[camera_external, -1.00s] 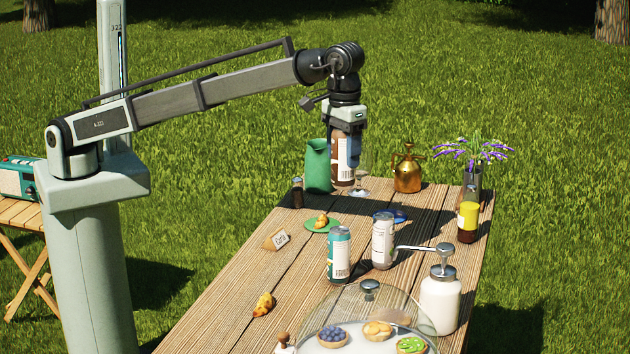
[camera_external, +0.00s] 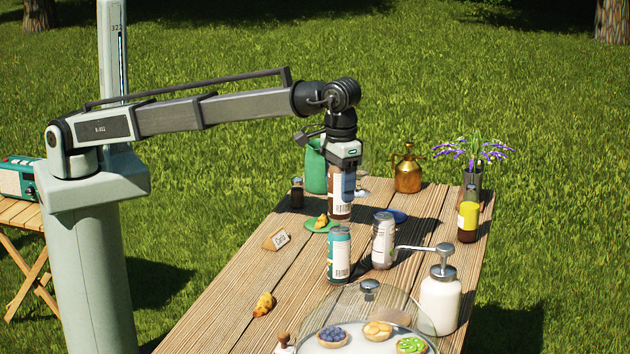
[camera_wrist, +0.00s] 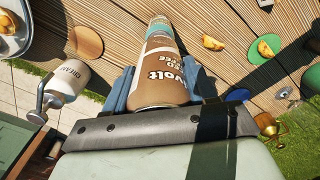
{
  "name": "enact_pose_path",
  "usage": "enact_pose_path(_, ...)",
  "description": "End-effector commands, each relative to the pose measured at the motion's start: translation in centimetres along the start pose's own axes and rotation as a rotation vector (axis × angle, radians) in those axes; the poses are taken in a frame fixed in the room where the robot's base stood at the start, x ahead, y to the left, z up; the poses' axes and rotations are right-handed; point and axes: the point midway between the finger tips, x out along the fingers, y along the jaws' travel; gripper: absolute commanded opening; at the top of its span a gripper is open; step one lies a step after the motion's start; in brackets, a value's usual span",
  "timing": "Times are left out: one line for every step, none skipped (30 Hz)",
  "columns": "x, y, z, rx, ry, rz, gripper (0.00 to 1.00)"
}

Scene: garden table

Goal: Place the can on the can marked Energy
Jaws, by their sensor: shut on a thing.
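My gripper (camera_external: 342,165) is shut on a brown and white can (camera_external: 340,200), held upright in the air. A teal can (camera_external: 339,262) with a white label stands on the table. In the external view it appears just below the held can, with a small gap in the picture. In the wrist view part of a teal can (camera_wrist: 160,37) shows past the held can. A whitish-grey can (camera_external: 383,243) stands to its right. I cannot read "Energy" on either standing can.
A white pump bottle (camera_external: 440,300) with a long spout stands close right of the grey can. A glass dome (camera_external: 335,300) covers tarts in front. A brass sprayer (camera_external: 408,175) stands behind.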

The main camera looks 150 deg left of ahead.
Motion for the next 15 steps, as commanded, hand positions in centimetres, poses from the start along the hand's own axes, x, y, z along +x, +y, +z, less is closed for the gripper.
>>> enact_pose_path(0.7, -0.1, 0.0, 0.000, 0.000, 0.000, 0.15)
enact_pose_path(1.1, -0.1, 0.0, 0.000, 0.000, 0.000, 0.15)
enact_pose_path(1.6, -0.1, 0.0, 0.000, 0.000, 0.000, 0.15)
enact_pose_path(1.9, -0.1, 0.0, 0.000, 0.000, -0.001, 0.15)
enact_pose_path(2.1, 0.0, 0.0, 0.000, 0.000, 0.000, 0.15)
enact_pose_path(2.2, 0.0, 0.0, 0.000, 0.000, 0.000, 0.15)
enact_pose_path(2.2, 0.0, 0.0, 0.000, 0.000, 0.000, 0.15)
enact_pose_path(2.2, 0.0, 0.0, 0.000, 0.000, 0.000, 0.15)
enact_pose_path(2.2, 0.0, 0.0, 0.000, 0.000, 0.000, 0.15)
enact_pose_path(2.2, 0.0, 0.0, 0.000, 0.000, 0.000, 0.15)
enact_pose_path(2.2, 0.0, 0.0, 0.000, 0.000, 0.000, 0.15)
enact_pose_path(2.2, 0.0, 0.0, 0.000, 0.000, 0.000, 0.15)
enact_pose_path(2.2, 0.0, 0.0, 0.000, 0.000, 0.000, 0.15)
enact_pose_path(2.2, 0.0, 0.0, 0.000, 0.000, 0.000, 0.15)
enact_pose_path(2.3, 0.0, 0.0, 0.000, 0.000, 0.000, 0.15)
